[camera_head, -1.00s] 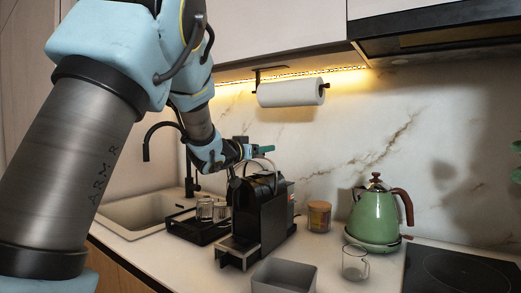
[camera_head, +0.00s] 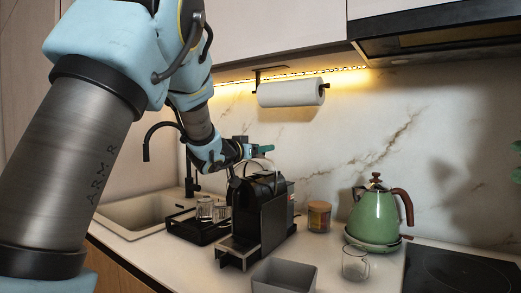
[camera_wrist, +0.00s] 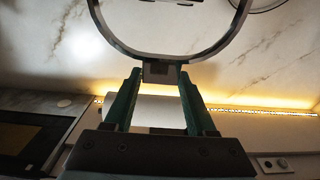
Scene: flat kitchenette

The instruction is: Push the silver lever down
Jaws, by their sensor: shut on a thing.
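The black coffee machine (camera_head: 264,212) stands on the counter in the head view. Its silver lever is a looped bar at the top of the wrist view (camera_wrist: 108,38), with a short tab at its near end. My gripper (camera_wrist: 159,74) has its two green fingers shut on that tab. In the head view my gripper (camera_head: 262,149) is just above the machine's top, reaching in from the left. The lever is small and partly hidden there, so its exact angle is hard to tell.
A black tray (camera_head: 190,229) with glasses stands left of the machine, by the sink (camera_head: 140,213). A grey bin (camera_head: 284,277) and a glass cup (camera_head: 355,264) are in front. A jar (camera_head: 319,216) and green kettle (camera_head: 374,218) stand to the right. A paper roll (camera_head: 290,92) hangs above.

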